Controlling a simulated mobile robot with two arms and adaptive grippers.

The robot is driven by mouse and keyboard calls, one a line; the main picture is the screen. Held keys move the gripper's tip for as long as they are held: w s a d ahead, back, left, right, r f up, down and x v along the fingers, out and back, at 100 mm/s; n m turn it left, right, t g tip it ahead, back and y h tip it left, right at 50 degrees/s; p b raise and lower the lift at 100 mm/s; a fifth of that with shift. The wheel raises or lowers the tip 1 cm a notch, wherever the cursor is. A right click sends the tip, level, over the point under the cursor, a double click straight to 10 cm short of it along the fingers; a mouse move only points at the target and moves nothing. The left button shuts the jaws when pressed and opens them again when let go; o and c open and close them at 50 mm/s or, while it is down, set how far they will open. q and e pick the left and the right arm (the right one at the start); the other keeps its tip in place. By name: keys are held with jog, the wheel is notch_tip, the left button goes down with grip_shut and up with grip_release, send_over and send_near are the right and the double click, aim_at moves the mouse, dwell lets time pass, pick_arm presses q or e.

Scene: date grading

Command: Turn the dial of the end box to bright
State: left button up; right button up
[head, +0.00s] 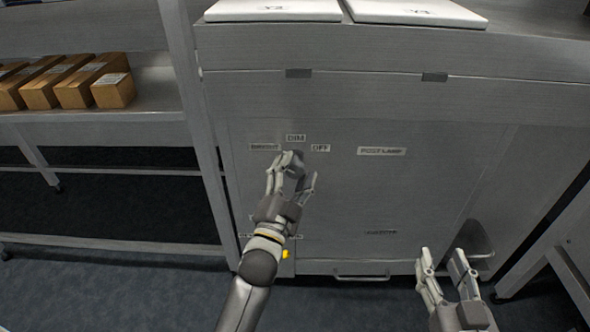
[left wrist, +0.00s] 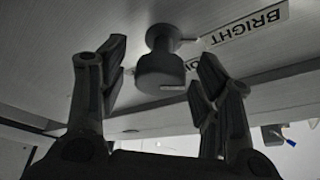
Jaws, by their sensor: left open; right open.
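The dial (left wrist: 160,72) is a dark round knob on the grey front panel of the end box (head: 420,190). Labels BRIGHT (head: 265,147), DIM (head: 296,137) and OFF (head: 320,148) stand around it. In the left wrist view the BRIGHT label (left wrist: 248,24) is close beside the dial. My left gripper (head: 302,168) is open in front of the dial, with a finger on either side and visible gaps. In the head view it mostly hides the dial. I cannot tell where the dial points. My right gripper (head: 446,256) is open and empty at the lower right.
A POST LAMP label (head: 381,151) is right of the dial, with more small labels lower on the panel. White lids (head: 272,10) lie on top of the box. A shelf at left holds several cardboard boxes (head: 113,90). A metal handle (head: 360,277) runs along the panel's bottom.

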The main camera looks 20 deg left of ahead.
pick_arm(q)
jog(key=v, duration=0.6)
jog(key=shift+s, duration=0.35)
